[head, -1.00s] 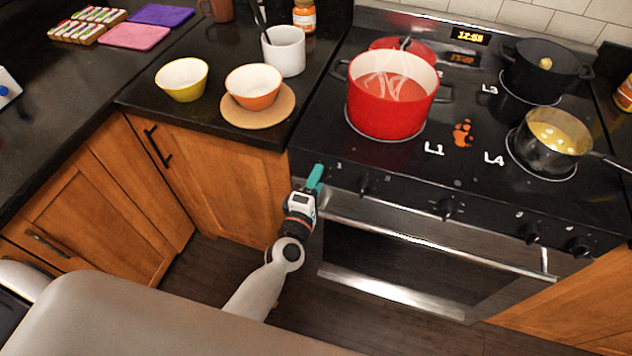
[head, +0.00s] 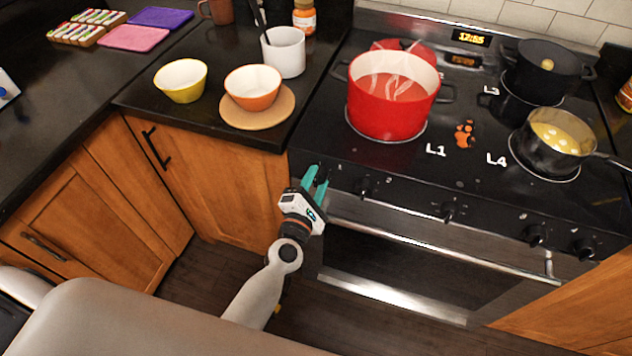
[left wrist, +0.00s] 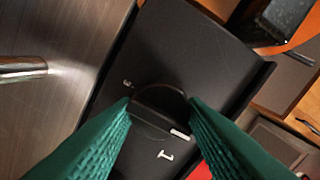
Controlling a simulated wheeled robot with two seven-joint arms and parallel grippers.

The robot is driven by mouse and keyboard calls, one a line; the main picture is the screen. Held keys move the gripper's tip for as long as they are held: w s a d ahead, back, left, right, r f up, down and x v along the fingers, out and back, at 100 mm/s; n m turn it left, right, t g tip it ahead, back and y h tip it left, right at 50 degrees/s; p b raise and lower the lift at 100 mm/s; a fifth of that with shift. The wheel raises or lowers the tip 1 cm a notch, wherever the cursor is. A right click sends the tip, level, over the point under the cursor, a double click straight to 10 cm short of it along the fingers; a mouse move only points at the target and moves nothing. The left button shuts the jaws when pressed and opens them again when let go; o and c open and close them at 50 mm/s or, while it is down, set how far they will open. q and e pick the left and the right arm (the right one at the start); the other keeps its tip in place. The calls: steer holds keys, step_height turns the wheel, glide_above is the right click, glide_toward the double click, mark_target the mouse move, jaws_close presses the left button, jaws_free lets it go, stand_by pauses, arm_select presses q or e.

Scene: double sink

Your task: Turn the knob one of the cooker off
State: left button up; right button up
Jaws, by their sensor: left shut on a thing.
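The cooker (head: 440,185) stands on the right, with a row of black knobs along its front panel. My left gripper (head: 315,180) is at the leftmost knob, at the panel's left end. In the left wrist view, its two green fingers (left wrist: 160,112) are on either side of knob one (left wrist: 160,100), shut on it. The knob is black and round with a raised grip bar and a white mark at one end. A white "1" is printed on the panel beside it. In the head view the fingers hide this knob. My right gripper is not in view.
A red pot (head: 392,100) stands on the cooker top near L1. A dark pot (head: 545,70) and a steel pan (head: 558,140) stand on the right. The oven handle (head: 430,250) runs below the knobs. Bowls and a white mug (head: 284,55) stand on the left counter.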

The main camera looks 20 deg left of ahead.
arm_select(q)
steer(key=o, duration=1)
steer(key=shift+c, duration=0.2)
steer(key=s+b, duration=0.2)
steer(key=s, duration=1)
steer(key=shift+a+b, duration=0.2)
steer(key=shift+b, duration=0.1)
